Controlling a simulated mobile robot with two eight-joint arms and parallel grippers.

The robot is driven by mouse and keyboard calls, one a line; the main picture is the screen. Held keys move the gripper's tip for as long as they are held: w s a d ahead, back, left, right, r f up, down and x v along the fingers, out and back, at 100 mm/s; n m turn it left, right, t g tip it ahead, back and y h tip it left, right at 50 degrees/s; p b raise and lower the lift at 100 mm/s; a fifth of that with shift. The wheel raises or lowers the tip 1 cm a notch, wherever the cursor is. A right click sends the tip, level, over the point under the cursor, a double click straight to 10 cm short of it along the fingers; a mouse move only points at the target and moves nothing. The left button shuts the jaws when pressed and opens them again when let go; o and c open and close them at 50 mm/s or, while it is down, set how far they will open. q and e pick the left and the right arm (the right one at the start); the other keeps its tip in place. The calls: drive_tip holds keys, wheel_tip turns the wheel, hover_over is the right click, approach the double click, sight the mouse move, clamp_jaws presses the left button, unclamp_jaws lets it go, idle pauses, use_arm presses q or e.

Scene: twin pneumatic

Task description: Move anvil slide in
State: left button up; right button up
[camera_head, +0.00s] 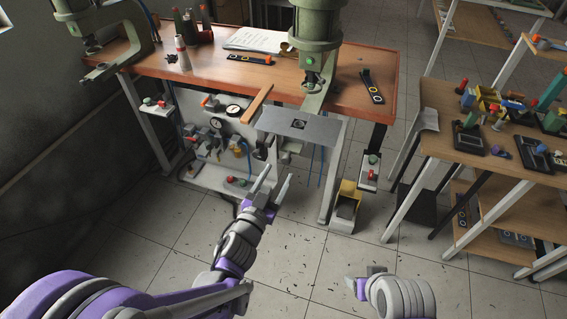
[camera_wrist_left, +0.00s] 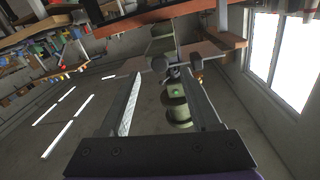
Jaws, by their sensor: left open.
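A flat grey plate (camera_head: 322,128) with a dark square fixture (camera_head: 299,124) on it juts out past the front edge of the bench, below the right green press (camera_head: 317,25); it looks like the anvil slide. My left gripper (camera_head: 279,171) is open and empty, its two fingers pointing up toward the plate from below and in front of it. They appear apart from it. In the left wrist view the open fingers (camera_wrist_left: 168,78) frame a green press part (camera_wrist_left: 177,108) and dark round knobs beyond. My right gripper (camera_head: 364,283) is low at the bottom right; its jaws are unclear.
The wooden bench (camera_head: 220,66) carries a second green press (camera_head: 105,25), papers (camera_head: 256,40) and small tools. A wooden bar (camera_head: 257,103) overhangs the front beside the plate. A side table (camera_head: 436,97) stands at right. The floor between is open.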

sight(285, 162)
use_arm(q)
drive_tip(key=x, duration=0.5)
drive_tip(key=shift+p, duration=0.3)
drive_tip(key=shift+s, duration=0.1)
clamp_jaws()
idle(1.0)
